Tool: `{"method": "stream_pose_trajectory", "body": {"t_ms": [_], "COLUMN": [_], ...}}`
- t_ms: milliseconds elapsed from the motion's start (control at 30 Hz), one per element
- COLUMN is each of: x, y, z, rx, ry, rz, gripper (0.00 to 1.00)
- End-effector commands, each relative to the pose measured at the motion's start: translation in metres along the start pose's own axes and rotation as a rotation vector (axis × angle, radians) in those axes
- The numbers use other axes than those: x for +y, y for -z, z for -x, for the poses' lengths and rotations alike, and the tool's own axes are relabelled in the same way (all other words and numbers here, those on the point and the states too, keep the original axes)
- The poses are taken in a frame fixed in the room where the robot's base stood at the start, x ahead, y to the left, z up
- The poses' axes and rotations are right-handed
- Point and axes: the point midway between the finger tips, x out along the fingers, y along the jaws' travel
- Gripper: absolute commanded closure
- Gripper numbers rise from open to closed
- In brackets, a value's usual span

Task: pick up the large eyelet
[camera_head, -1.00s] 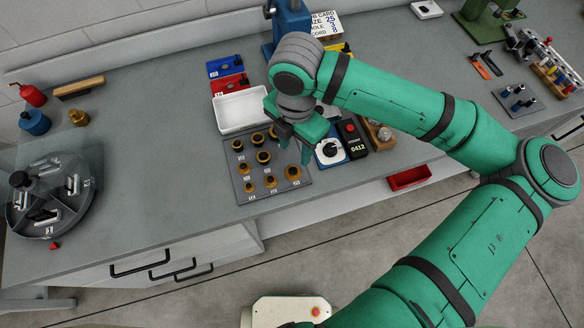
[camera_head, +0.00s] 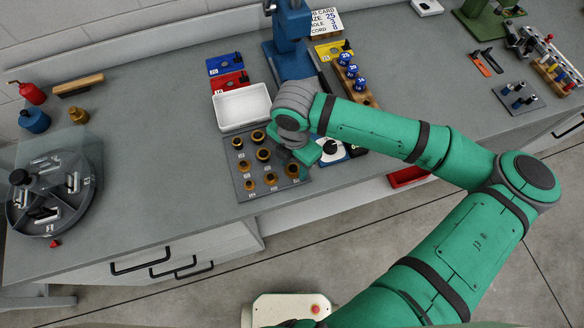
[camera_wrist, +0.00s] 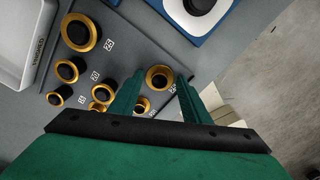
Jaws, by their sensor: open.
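Several brass eyelets with dark centres stand in rows on a grey numbered board (camera_head: 240,196). In the wrist view, a big one (camera_wrist: 81,32) sits beside a label reading 25. Another eyelet (camera_wrist: 159,77) shows between the fingertips of my gripper (camera_wrist: 160,82). A further one (camera_wrist: 142,105) lies lower, close to the left finger. My gripper is open and points down over the board's right side; I cannot tell whether a finger touches anything. In the head view, my wrist hides the board's back right part, and the front right eyelet (camera_head: 292,170) shows just below it.
A white tray (camera_head: 241,108) stands behind the board. A blue press (camera_head: 291,40) is behind my wrist. A blue-and-white device (camera_head: 330,150) is close on the right, partly hidden by my arm. A round carousel (camera_head: 53,197) stands at the left, with clear bench between.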

Motion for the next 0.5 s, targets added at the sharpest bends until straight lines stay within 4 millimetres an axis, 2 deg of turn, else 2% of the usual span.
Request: {"method": "stream_pose_trajectory", "body": {"t_ms": [167, 333, 367, 500], "x": [0.001, 0.0018, 0.0019, 0.002], "y": [0.001, 0.0018, 0.0019, 0.0021], "z": [-0.0001, 0.0, 0.0, 0.0], "rx": [0.0, 0.001, 0.001, 0.001], "ry": [0.0, 0.0, 0.0, 0.0], "rz": [0.003, 0.005, 0.005, 0.006], "gripper": [0.57, 0.95, 1.0, 1.0]}}
